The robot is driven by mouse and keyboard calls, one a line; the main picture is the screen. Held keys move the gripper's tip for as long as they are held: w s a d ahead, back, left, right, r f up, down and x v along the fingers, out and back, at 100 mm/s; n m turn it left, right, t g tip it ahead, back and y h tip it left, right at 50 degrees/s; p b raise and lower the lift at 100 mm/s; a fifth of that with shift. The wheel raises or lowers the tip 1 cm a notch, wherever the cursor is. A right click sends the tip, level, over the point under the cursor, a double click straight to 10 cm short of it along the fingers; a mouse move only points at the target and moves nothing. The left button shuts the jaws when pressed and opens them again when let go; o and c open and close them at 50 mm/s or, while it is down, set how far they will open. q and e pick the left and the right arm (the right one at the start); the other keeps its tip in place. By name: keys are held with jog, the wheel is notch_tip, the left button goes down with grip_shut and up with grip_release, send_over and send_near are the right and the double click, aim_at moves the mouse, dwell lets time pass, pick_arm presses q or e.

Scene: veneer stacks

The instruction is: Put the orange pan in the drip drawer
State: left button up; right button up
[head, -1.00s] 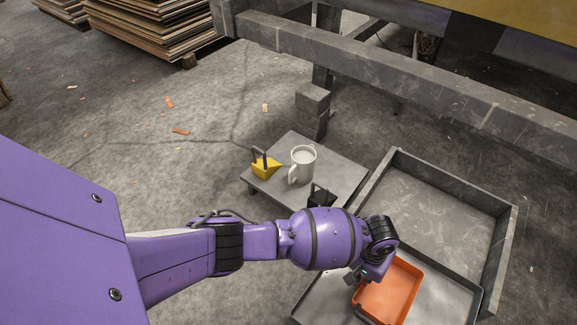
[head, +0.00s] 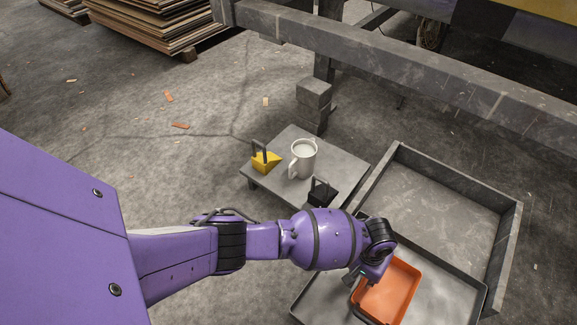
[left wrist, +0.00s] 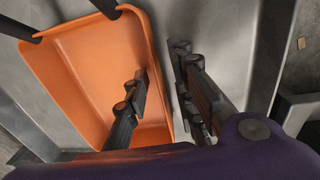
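The orange pan (head: 392,288), with a dark handle at its near end, lies on a shallow grey tray (head: 446,289). It also shows in the left wrist view (left wrist: 85,70). A deeper grey open box (head: 430,205), probably the drip drawer, lies just behind that tray, and its floor is bare. My left gripper (head: 353,281) is at the pan's left edge. In the left wrist view the left gripper (left wrist: 160,66) is open, with one finger over the pan's inside and the other outside its side wall. Whether either finger touches the wall I cannot tell. My right gripper is not in view.
Heavy grey beams (head: 400,72) cross behind. Veneer stacks (head: 160,22) stand at the back left.

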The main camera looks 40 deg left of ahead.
pick_arm(q)
jog(key=shift+w+r, duration=0.1)
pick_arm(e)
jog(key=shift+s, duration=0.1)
pick_arm(q)
notch_tip(320, 180, up, 12)
jog(key=a+p, duration=0.1)
jog(key=p, duration=0.5)
jog(key=shift+r, duration=0.15)
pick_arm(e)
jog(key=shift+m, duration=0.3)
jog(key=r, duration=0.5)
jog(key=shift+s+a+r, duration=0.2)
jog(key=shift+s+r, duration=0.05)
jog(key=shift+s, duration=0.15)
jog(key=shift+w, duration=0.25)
